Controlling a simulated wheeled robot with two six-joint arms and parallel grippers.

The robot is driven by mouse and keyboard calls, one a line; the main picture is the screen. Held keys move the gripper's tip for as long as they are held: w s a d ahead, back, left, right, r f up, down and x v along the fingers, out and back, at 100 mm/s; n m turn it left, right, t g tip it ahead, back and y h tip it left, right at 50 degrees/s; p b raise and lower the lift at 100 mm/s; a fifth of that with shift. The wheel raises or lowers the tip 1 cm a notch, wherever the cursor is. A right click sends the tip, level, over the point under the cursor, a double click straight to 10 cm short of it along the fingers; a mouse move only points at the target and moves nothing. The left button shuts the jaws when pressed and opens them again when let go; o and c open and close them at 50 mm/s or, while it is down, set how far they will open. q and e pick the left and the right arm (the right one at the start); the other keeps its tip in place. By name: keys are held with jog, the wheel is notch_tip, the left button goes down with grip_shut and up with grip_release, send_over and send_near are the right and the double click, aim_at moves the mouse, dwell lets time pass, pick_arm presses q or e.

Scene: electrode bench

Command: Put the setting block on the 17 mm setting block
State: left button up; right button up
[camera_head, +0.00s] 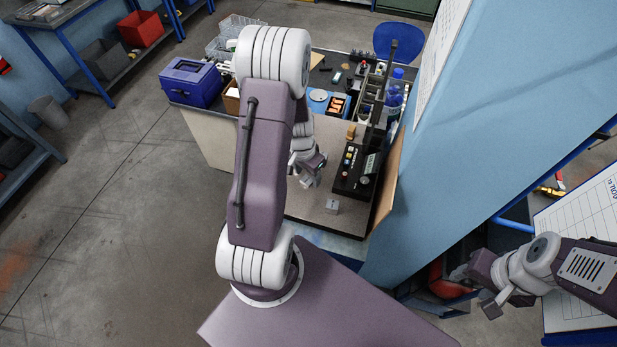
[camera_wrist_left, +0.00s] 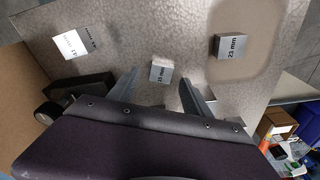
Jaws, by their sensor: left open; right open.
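In the left wrist view, a small grey block (camera_wrist_left: 160,71) with a dark label lies on the bench between the open fingers of my left gripper (camera_wrist_left: 160,76). Its label is small and seems to read 15 mm. I cannot tell whether the fingers touch it. A block labelled 23 mm (camera_wrist_left: 230,46) sits to the right. A bright, pale block (camera_wrist_left: 72,44) sits at upper left, its label turned and unclear. No label clearly reads 17 mm. In the head view, one grey block (camera_head: 332,206) shows near the bench's front; my left gripper (camera_head: 318,170) is behind it. My right gripper (camera_head: 484,287) is open and empty, away from the bench.
A blue box (camera_head: 191,82), wire baskets and an orange-and-black item (camera_head: 337,105) are farther back. Bare bench (camera_head: 304,206) shows left of the grey block.

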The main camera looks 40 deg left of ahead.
pick_arm(q)
jog(key=shift+s+f, duration=0.15)
jog(key=shift+f, duration=0.45)
jog(key=shift+s+a+f, duration=0.1)
jog(key=shift+s, duration=0.1)
jog(key=shift+w, duration=0.25)
jog(key=c, duration=1)
grip_shut()
jog(key=shift+s, duration=0.1)
pick_arm(e)
jog(key=shift+s, duration=0.3)
pick_arm(q)
jog(key=shift+r, duration=0.25)
notch_tip(320, 180, up, 4)
jog(key=shift+f+b, duration=0.15)
jog(key=shift+b, duration=0.25)
jog(key=s+d+r+b, duration=0.2)
jog(key=s+d+r, duration=0.4)
jog(key=s+d, duration=0.2)
jog(key=shift+s+r, duration=0.35)
jog(key=shift+r, duration=0.05)
pick_arm(e)
notch_tip(320, 180, down, 3)
jog(key=shift+r, duration=0.2)
